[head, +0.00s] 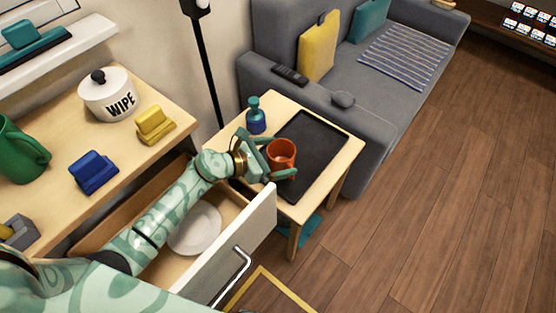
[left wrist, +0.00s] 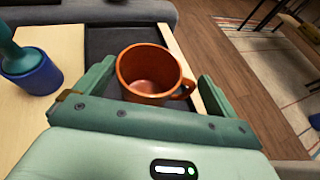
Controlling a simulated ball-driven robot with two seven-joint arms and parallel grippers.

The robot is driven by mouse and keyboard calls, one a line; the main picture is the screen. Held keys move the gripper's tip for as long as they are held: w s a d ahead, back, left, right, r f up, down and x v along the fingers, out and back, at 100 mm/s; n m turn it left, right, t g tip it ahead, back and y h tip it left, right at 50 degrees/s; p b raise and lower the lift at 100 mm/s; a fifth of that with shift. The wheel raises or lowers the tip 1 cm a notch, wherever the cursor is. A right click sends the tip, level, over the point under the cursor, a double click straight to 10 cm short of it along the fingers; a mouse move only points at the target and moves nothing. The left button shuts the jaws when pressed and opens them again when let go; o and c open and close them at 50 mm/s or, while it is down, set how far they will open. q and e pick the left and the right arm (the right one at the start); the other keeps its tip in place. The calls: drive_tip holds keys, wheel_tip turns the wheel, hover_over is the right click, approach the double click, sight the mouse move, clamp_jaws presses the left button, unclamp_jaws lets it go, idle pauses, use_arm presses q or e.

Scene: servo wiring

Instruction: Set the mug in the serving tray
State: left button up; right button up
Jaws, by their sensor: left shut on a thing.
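The orange mug (head: 282,153) is upright between the fingers of my left gripper (head: 279,158), which is shut on it. In the left wrist view the mug (left wrist: 148,75) shows its open, empty top, with its handle to the right, near one finger. The serving tray (head: 318,136) is black and rectangular and lies on the small side table. In the head view the mug overlaps the near-left part of the tray; I cannot tell whether its base touches it. In the left wrist view the tray (left wrist: 110,40) shows behind the mug. My right gripper is not in view.
A blue bottle with a teal top (head: 256,116) stands on the side table (head: 345,150), left of the tray. An open drawer (head: 262,222) holding a white plate (head: 195,229) lies beneath my left arm. A grey sofa (head: 372,125) adjoins the table.

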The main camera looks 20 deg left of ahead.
use_arm(q)
wheel_tip(320, 180, down, 2)
drive_tip(key=shift+f+b, duration=0.25)
drive_tip(key=shift+b, duration=0.1)
drive_tip(key=shift+r, duration=0.15)
drive_tip(key=shift+f, duration=0.2)
drive_tip(key=o, duration=1.1)
drive_tip(key=shift+o, duration=0.2)
drive_tip(key=shift+r, duration=0.4)
drive_tip(key=p+v, duration=0.2)
drive_tip(key=v, duration=0.5)
drive_tip(key=shift+s+a, duration=0.15)
drive_tip(key=shift+s, duration=0.05)
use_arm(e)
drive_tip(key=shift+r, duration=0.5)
